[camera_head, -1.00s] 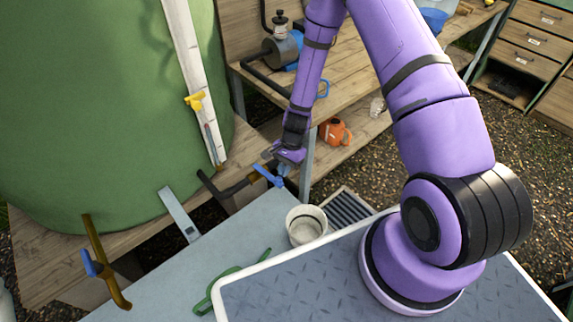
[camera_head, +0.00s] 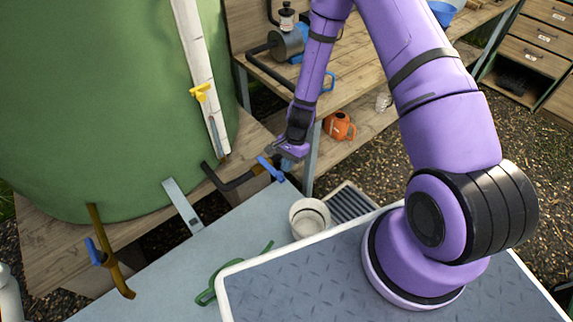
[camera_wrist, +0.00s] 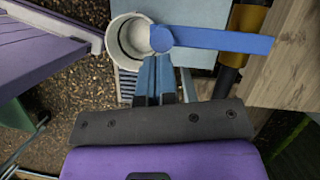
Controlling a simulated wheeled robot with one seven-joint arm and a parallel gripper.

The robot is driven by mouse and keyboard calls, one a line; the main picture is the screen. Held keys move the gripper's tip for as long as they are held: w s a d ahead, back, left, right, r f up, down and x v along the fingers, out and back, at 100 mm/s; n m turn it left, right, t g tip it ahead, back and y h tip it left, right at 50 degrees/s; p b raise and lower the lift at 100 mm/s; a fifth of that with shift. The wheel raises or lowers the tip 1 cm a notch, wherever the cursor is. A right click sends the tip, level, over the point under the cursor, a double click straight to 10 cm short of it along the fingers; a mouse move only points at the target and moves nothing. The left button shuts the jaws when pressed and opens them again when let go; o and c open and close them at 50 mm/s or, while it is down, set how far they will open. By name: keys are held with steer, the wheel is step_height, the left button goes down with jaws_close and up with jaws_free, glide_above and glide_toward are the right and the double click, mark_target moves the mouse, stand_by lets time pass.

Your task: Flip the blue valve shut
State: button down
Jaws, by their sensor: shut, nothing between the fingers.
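The blue valve handle (camera_head: 270,168) sits at the end of the pipe that comes from the green tank. In the wrist view the blue handle (camera_wrist: 225,40) lies crosswise, its round end at left and its flat arm reaching right over the brass pipe (camera_wrist: 240,42). My gripper (camera_wrist: 154,62) is shut and empty, its fingertips just below the round end in the picture. I cannot tell whether they touch it. In the head view my gripper (camera_head: 287,160) is right beside the handle and partly hides its surroundings.
A white pot (camera_head: 309,217) stands below the valve. A second blue handle (camera_head: 93,252) is on a brass pipe at left, and a yellow one (camera_head: 200,93) is on the white post.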

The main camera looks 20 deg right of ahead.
steer(key=w+d+r, duration=0.3)
steer(key=d+r, duration=0.3)
steer(key=r, duration=0.3)
steer(key=shift+w+d+r, duration=0.15)
steer(key=shift+w+d, duration=0.05)
stand_by(0.3)
steer(key=s+r+n+t+h, duration=0.1)
steer(key=s+r+n+t, duration=0.15)
steer(key=r, duration=1.15)
steer(key=s+r+n+t+h, duration=0.1)
steer(key=s+r+n, duration=0.15)
steer(key=r, duration=1.15)
steer(key=s+d+r+n+t+h, duration=0.1)
steer(key=s+r+n+t, duration=0.3)
steer(key=s+r, duration=1.2)
steer(key=s+d+n, duration=0.1)
steer(key=s+n, duration=0.1)
steer(key=s, duration=0.2)
steer(key=shift+s+d+r+n+h, duration=0.25)
steer(key=shift+d+n+h, duration=0.05)
steer(key=shift+h, duration=0.1)
